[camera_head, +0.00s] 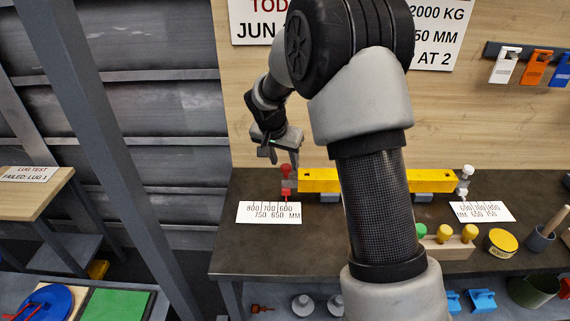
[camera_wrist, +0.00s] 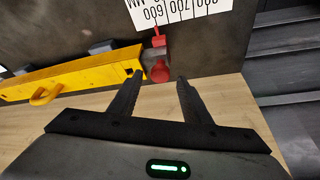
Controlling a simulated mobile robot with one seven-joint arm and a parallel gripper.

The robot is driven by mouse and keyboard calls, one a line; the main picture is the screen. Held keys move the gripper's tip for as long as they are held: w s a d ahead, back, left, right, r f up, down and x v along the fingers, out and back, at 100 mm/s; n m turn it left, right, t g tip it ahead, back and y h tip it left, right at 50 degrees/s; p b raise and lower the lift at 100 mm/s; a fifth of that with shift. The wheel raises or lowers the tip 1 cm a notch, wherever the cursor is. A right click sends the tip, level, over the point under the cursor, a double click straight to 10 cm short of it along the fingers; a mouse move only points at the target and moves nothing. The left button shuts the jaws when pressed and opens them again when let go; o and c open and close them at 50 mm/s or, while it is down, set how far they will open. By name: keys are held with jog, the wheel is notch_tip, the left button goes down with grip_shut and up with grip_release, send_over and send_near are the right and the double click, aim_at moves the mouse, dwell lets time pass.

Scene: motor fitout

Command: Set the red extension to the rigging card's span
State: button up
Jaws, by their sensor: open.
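The red extension (camera_head: 287,182) sticks out of the left end of the yellow beam (camera_head: 320,180) on the bench, with an upright knob. In the wrist view its red knob (camera_wrist: 160,72) lies between my fingertips, not visibly gripped. Its red pointer (camera_wrist: 157,40) is near the 600 end of the left scale card (camera_head: 268,212). My gripper (camera_head: 283,160) is open, pointing down just above the knob. A sign at the top right (camera_head: 440,35), apparently the rigging card, reads "2000 KG", "50 MM" and "AT 2"; my arm hides the rest.
A white-knobbed extension (camera_head: 464,180) and a second scale card (camera_head: 482,212) are at the beam's right end. A wooden block with coloured pegs (camera_head: 450,245) and a yellow round tin (camera_head: 501,243) stand at the front right. The bench front left is clear.

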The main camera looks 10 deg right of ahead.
jog(key=shift+x, duration=1.1)
grip_shut()
jog(key=shift+a+f+b, duration=0.1)
jog(key=shift+a+b, duration=0.2)
jog(key=shift+a, duration=0.05)
jog(key=shift+w+a+b, duration=0.25)
jog(key=shift+a+b, duration=0.2)
jog(key=shift+a, duration=0.6)
grip_release()
jog(key=shift+d, duration=0.1)
